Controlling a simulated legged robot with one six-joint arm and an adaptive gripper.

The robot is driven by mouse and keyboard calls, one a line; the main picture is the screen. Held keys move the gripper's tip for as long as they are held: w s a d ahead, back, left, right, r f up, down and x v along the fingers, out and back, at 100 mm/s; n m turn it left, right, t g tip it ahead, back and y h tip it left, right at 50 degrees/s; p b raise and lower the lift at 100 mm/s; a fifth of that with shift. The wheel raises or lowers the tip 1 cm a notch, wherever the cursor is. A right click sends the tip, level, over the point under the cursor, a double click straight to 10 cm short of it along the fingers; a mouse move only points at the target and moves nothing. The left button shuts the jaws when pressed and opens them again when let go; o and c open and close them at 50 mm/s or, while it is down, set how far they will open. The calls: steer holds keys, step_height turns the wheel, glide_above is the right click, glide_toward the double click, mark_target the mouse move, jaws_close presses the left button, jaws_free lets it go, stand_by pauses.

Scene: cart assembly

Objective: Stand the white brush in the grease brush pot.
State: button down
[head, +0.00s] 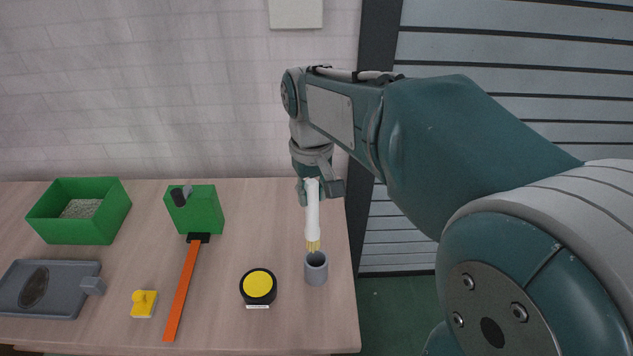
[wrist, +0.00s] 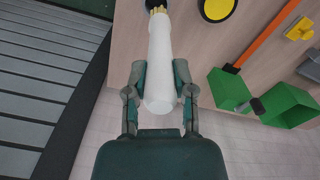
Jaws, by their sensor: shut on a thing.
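The white brush (head: 312,210) hangs upright with its yellowish bristles down. My gripper (head: 318,186) is shut on the upper end of its handle. In the wrist view my gripper (wrist: 155,88) has a finger on each side of the white brush (wrist: 160,55). The grey grease brush pot (head: 316,270) stands near the right end of the table. In the head view the bristle tips show just above the pot's rim. I cannot tell whether they are inside the opening. In the wrist view the bristles overlap a dark opening at the top edge.
A black round tin with a yellow top (head: 258,287) stands left of the pot. Further left are an orange-handled tool (head: 182,290), a green block (head: 195,210), a yellow piece (head: 144,303), a green bin (head: 80,237) and a grey tray (head: 45,305). The table's right edge is close to the pot.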

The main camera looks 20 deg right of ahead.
mark_target(316, 224)
steer(key=shift+a+f, duration=0.15)
steer(key=shift+f, duration=0.2)
steer(key=shift+d+f, duration=0.8)
steer(key=shift+f, duration=0.65)
steer(key=shift+a+f, duration=0.3)
steer(key=shift+f, duration=0.25)
steer(key=shift+a+f, duration=0.25)
steer(key=shift+f, duration=0.3)
steer(key=shift+d+f, duration=0.2)
steer(key=shift+f, duration=0.35)
steer(key=shift+d+f, duration=0.2)
steer(key=shift+f, duration=0.65)
steer(key=shift+a+f, duration=0.1)
steer(key=shift+a, duration=0.1)
steer(key=shift+c, duration=1.9)
jaws_free()
